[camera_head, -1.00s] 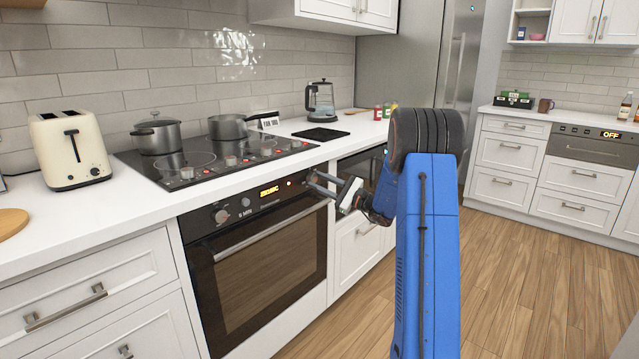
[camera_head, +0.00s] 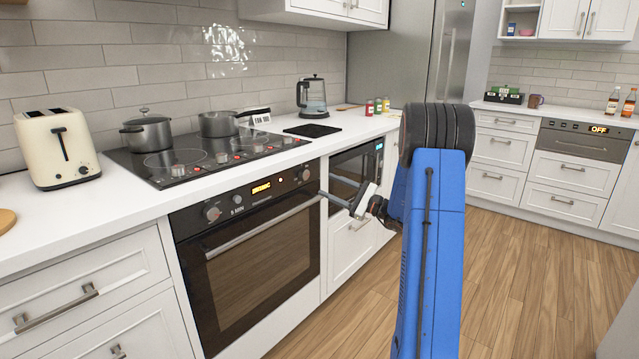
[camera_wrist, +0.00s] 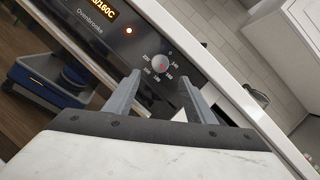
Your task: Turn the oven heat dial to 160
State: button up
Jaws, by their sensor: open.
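The black oven (camera_head: 255,262) has a front panel with a lit orange display (camera_head: 261,188) and a silver dial near each end. The heat dial (camera_wrist: 161,63) is round and silver with numbers around it; it shows at the panel's right end (camera_head: 305,175). In the wrist view the display (camera_wrist: 101,9) is cut off and ends in "/160C". My gripper (camera_wrist: 160,80) is open and empty, its fingers apart from the dial, which appears between and beyond the tips. In the head view my gripper (camera_head: 324,195) is right of and below the dial.
The oven's long handle (camera_head: 262,228) runs below the panel. The white counter edge (camera_wrist: 215,68) is close to the right finger. A cooktop (camera_head: 200,158) with two pots is above the oven. A built-in microwave (camera_head: 352,168) is just right of the oven.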

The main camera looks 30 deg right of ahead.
jog(key=v, duration=0.9)
jog(key=shift+f, duration=0.1)
jog(key=s+a+r+n+g, duration=0.1)
jog(key=s+a+n+g, duration=0.25)
jog(key=a, duration=0.65)
jog(key=s+a+r+n+g, duration=0.1)
jog(key=s+a+n+g, duration=0.3)
jog(key=a, duration=0.7)
jog(key=s+a+n+g, duration=0.3)
jog(key=s+a+g, duration=0.25)
jog(key=a, duration=0.45)
jog(key=s+a+f+n+g+h, duration=0.1)
jog(key=s+a+n+h, duration=0.15)
jog(key=s, duration=0.45)
jog(key=s+a+f+n+h, duration=0.1)
jog(key=s+f+n+h, duration=0.15)
jog(key=s, duration=0.45)
jog(key=s+a+n+g+h, duration=0.1)
jog(key=s+a+n+h, duration=0.15)
jog(key=s, duration=0.45)
jog(key=s+d+n+t+h, duration=0.2)
jog(key=s+d+n+h, duration=0.2)
jog(key=s, duration=0.1)
jog(key=shift+d+t, duration=0.2)
jog(key=shift+t, duration=0.1)
